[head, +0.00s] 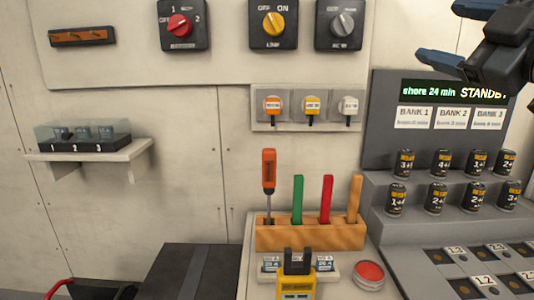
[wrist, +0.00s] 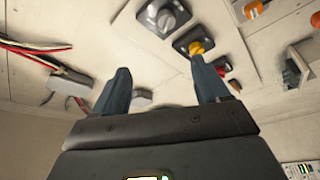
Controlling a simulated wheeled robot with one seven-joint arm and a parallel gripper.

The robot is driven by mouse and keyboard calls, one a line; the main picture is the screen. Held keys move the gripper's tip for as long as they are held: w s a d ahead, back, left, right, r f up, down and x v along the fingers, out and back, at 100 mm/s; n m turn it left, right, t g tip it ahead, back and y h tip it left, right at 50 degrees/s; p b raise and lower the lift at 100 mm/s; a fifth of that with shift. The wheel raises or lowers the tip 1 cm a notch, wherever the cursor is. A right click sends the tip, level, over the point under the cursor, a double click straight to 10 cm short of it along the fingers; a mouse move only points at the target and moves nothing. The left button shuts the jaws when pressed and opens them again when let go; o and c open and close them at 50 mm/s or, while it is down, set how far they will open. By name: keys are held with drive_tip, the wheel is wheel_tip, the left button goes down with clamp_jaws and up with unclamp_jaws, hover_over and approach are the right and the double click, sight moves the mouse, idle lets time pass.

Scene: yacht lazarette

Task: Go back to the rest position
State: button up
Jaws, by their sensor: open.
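My gripper (head: 462,38) is at the upper right of the head view, raised in front of the grey battery station. Its blue fingers are spread apart with nothing between them. In the wrist view, the two fingers of my gripper (wrist: 163,88) stand wide apart, and the wall with its switches shows beyond them. The gripper touches nothing that I can see. Part of it is cut off by the frame's right edge in the head view.
The battery station (head: 387,110) has a STANDBY display (head: 455,91) and several black cells. A wooden tool block (head: 310,238), a yellow meter (head: 297,285) and a red button (head: 369,271) are left of it. Rotary switches (head: 274,24) line the wall. A shelf (head: 95,152) juts out left.

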drive_tip(key=s+a+f+m+h, duration=0.15)
drive_tip(key=s+f+m, duration=0.3)
drive_tip(key=f, duration=0.65)
drive_tip(key=s+a+f+m+h, duration=0.1)
drive_tip(key=s+f+m+h, duration=0.3)
drive_tip(key=f, duration=0.7)
drive_tip(key=s+a+f+m+h, duration=0.1)
drive_tip(key=s+f+m, duration=0.4)
drive_tip(key=f, duration=0.5)
drive_tip(key=s+a+f+m+g+h, duration=0.1)
drive_tip(key=s+f+m+g, duration=0.15)
drive_tip(key=s+f, duration=0.85)
drive_tip(key=s+r+g+p, duration=0.1)
drive_tip(key=s+g, duration=0.1)
drive_tip(key=s, duration=1.6)
drive_tip(key=shift+s+d+n+y, duration=0.25)
drive_tip(key=shift+d+n+y, duration=0.1)
drive_tip(key=shift+y, duration=0.1)
drive_tip(key=shift+c, duration=0.2)
